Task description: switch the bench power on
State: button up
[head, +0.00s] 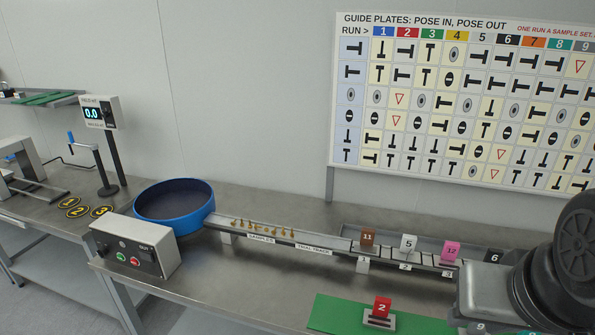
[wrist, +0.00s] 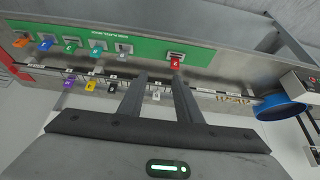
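The markings are too small to read surely, and I cannot tell the switch position. Part of the box shows at the right edge of the wrist view (wrist: 299,84). My gripper (wrist: 159,76) is open and empty, its two dark fingers apart above the bench, well away from the box.
A blue bowl (head: 174,201) stands behind the box, feeding a track (head: 290,238) with small brass parts. Numbered plates, such as the white 5 (head: 408,243), stand along it. A green mat (head: 330,314) holds a red plate (head: 382,306). Bare bench lies between box and mat.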

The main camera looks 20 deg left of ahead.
aim_at(103, 251)
jog(key=k+j+u, duration=0.1)
jog(key=u, duration=1.85)
jog(key=i+j+z, duration=0.1)
jog(key=i+j, duration=0.95)
jog(key=j, duration=0.15)
jog(key=i+j+z, duration=0.15)
jog(key=i+j, duration=0.35)
jog(key=j, duration=0.15)
